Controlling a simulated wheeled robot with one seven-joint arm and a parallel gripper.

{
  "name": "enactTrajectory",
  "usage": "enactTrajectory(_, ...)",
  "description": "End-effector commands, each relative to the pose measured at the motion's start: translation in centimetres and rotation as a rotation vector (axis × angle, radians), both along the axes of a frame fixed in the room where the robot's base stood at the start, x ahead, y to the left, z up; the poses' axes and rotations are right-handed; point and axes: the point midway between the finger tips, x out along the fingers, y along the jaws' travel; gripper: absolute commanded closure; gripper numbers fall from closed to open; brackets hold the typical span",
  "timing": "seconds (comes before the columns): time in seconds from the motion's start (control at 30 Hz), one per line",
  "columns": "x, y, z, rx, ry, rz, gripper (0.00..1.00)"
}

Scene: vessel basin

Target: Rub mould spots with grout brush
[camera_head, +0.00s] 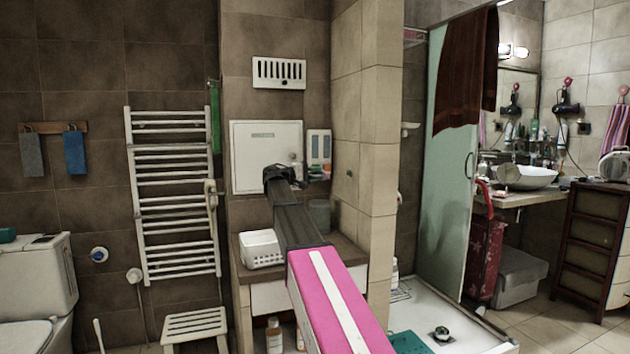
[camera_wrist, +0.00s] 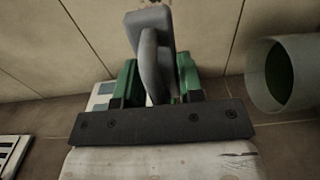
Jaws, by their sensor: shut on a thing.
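My gripper (camera_wrist: 155,82) has green fingers, shut on the grey grout brush (camera_wrist: 150,30). The brush stands between the fingers, its wide grey end toward the tiled wall. Small brownish specks (camera_wrist: 149,3) show at the top edge of the wrist view, right by the brush's far end; they may be mould spots. I cannot tell whether the brush touches them. In the head view my dark gripper (camera_head: 281,176) is in front of the wall above the counter, and the brush cannot be made out there. No mould spots can be made out in the head view.
A pale cup (camera_wrist: 257,75) is right of my gripper in the wrist view. In the head view, a white basket (camera_head: 261,249) sits on the counter, below a white wall panel (camera_head: 250,140) and a dispenser (camera_head: 318,150). A tiled pillar (camera_head: 378,150) stands close right of my arm.

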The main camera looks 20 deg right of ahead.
Motion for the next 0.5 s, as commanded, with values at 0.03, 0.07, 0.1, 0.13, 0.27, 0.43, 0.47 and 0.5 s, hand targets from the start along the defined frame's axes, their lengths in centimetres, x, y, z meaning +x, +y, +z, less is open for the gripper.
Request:
enactTrajectory(0.03,0.0,0.0,0.0,-0.006,0.0,0.0,0.84)
enactTrajectory(0.07,0.0,-0.1,0.0,-0.008,0.0,0.0,0.84)
enactTrajectory(0.1,0.0,-0.2,0.0,-0.01,-0.001,0.0,0.84)
enactTrajectory(0.13,0.0,-0.2,0.0,-0.01,-0.001,0.0,0.84)
enactTrajectory(0.27,0.0,-0.8,0.0,-0.009,-0.001,-0.001,0.84)
enactTrajectory(0.43,0.0,-2.1,0.0,-0.008,-0.001,-0.002,0.84)
enactTrajectory(0.47,0.1,-2.4,0.0,-0.008,-0.001,-0.002,0.84)
enactTrajectory(0.5,0.1,-2.8,0.0,-0.008,-0.001,-0.001,0.84)
